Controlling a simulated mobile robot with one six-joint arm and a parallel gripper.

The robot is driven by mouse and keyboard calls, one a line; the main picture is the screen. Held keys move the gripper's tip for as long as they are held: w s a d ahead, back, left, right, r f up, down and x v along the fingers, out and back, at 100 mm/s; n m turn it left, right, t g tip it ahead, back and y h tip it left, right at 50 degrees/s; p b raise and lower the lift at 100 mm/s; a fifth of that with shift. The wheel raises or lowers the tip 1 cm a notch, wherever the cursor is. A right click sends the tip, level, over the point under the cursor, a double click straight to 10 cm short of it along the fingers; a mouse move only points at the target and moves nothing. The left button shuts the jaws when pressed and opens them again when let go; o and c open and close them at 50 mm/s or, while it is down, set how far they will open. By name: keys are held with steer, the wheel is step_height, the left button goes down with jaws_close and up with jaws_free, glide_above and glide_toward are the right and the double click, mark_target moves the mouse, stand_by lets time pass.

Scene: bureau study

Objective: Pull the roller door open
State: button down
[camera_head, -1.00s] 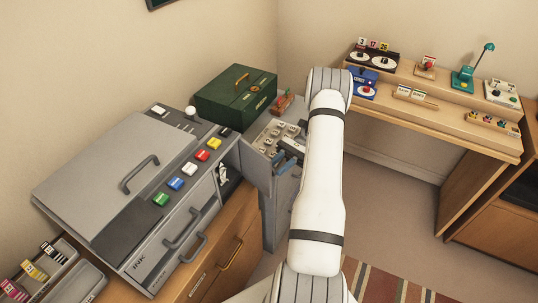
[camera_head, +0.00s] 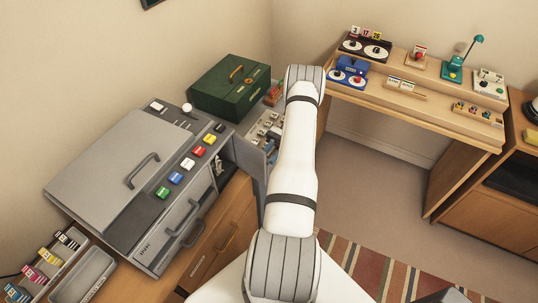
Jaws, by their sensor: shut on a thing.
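The grey printing machine (camera_head: 118,160) stands on the wooden cabinet at the left. The roller door (camera_head: 246,158) is a grey panel at its right end, standing out from the body. A narrow opening (camera_head: 218,168) with pale parts inside shows beside it. My gripper (camera_head: 271,153) is mostly hidden behind my white arm; only a small bluish part shows at the door's outer edge. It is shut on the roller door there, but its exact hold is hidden.
A green box (camera_head: 232,88) and a grey unit with several knobs (camera_head: 264,128) stand behind the door. Ink cartridges (camera_head: 48,262) lie at lower left. A wooden desk (camera_head: 420,105) stands at right. Floor (camera_head: 375,185) between is clear, with a striped rug (camera_head: 370,268).

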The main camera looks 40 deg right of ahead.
steer(key=shift+d+f, duration=0.1)
stand_by(1.1)
steer(key=c, duration=1.1)
jaws_free()
steer(key=shift+r, duration=0.2)
step_height(320, 180, up, 10)
steer(key=p, duration=0.9)
steer(key=shift+f, duration=0.15)
steer(key=shift+c, duration=0.2)
